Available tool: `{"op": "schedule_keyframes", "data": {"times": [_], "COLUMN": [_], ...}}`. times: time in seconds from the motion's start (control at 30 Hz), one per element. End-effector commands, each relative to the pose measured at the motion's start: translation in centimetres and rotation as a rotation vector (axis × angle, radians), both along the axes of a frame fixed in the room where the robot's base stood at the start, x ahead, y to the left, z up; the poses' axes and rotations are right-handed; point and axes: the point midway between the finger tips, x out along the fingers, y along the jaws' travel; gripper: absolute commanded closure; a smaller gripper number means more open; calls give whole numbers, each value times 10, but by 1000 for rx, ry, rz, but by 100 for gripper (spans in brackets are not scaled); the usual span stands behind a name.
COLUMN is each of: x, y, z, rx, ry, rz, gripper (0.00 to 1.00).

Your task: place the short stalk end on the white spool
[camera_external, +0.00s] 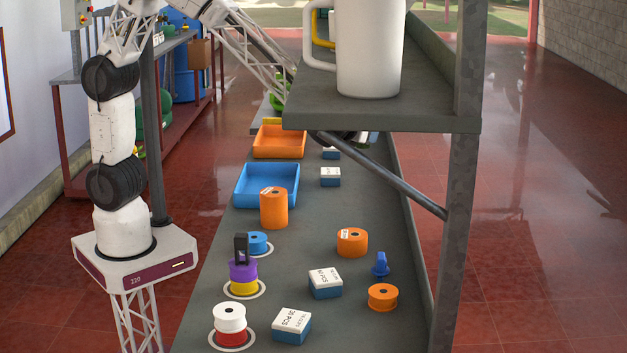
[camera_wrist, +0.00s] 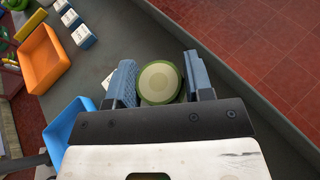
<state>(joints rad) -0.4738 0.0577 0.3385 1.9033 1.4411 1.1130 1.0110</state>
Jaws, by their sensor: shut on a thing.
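The white spool (camera_external: 230,320) sits on top of a red spool (camera_external: 231,339) inside a pale ring at the front left of the bench in the external view. It is not seen in the wrist view. In the wrist view my gripper (camera_wrist: 160,80) is shut on a round green piece (camera_wrist: 159,83) with a pale cut face, which looks like a stalk end. The piece lies between the two blue-grey finger pads. In the external view my arm reaches behind the raised shelf, which hides most of my gripper and the held piece. The held piece is far back from the white spool.
A grey shelf (camera_external: 430,123) with a white mug (camera_external: 370,50) overhangs the bench on a metal post. Purple and yellow spools with a black upright piece (camera_external: 241,247), a blue spool (camera_external: 257,243), orange spools (camera_external: 383,298), small boxes (camera_external: 325,284) and blue (camera_external: 266,184) and orange trays (camera_external: 279,141) stand around.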

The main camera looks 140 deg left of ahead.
Motion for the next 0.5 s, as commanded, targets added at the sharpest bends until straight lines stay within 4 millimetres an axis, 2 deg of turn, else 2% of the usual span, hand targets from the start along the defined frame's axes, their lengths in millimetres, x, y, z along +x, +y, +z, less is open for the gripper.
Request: {"op": "schedule_keyframes", "data": {"times": [0.03, 0.2, 0.5], "x": [8, 32, 68], "y": [-12, -49, -117], "z": [0, 1, 1], "rx": [0, 1, 1], "ry": [-1, -2, -3], "rz": [-23, -92, -214], "gripper": [76, 76, 76]}}
